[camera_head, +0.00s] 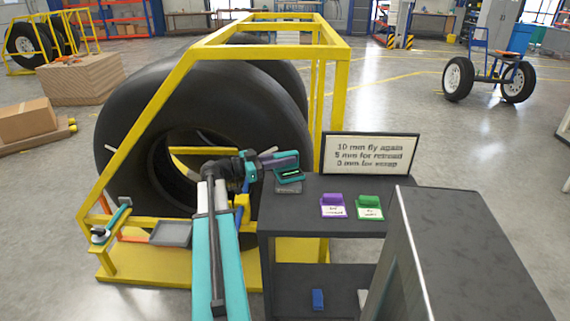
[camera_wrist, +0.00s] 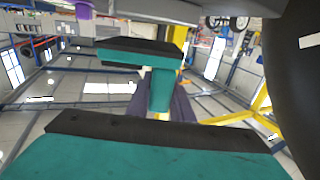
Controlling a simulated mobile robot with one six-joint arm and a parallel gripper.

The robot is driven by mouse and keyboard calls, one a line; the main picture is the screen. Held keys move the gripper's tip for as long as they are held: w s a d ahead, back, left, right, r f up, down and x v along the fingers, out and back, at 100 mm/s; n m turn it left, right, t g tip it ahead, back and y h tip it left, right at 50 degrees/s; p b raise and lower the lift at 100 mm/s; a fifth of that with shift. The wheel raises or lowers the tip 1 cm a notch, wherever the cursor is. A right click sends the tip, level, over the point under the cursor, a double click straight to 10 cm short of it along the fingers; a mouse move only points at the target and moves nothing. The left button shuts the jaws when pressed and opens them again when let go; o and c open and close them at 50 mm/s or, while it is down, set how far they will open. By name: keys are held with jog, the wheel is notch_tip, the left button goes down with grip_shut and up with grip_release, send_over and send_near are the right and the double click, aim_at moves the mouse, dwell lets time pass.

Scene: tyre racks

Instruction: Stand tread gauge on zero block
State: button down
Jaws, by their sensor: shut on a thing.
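The tread gauge (camera_head: 289,177), a small teal and dark body with a green-edged face, is in my gripper (camera_head: 285,165) in the head view. It is over the grey zero block (camera_head: 289,188) at the left back corner of the dark cart top. I cannot tell whether the gauge touches the block. In the wrist view, teal and black parts of my gripper (camera_wrist: 155,95) fill the near side and the upper middle. The gauge is hard to tell apart from the gripper there, and the block is not clearly seen.
The dark cart (camera_head: 327,224) holds a purple holder (camera_head: 334,201), a green holder (camera_head: 369,202) and a lettered sign (camera_head: 370,154). A yellow frame (camera_head: 338,95) with big tyres (camera_head: 125,140) stands close behind my arm. A grey cabinet (camera_head: 480,250) stands at front right.

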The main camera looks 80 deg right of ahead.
jog(key=shift+f, duration=1.05)
jog(key=shift+f, duration=0.2)
jog(key=c, duration=1.6)
grip_release()
jog(key=shift+o, duration=0.2)
jog(key=shift+r, duration=0.25)
jog(key=b+v, duration=0.2)
jog(key=v, duration=1)
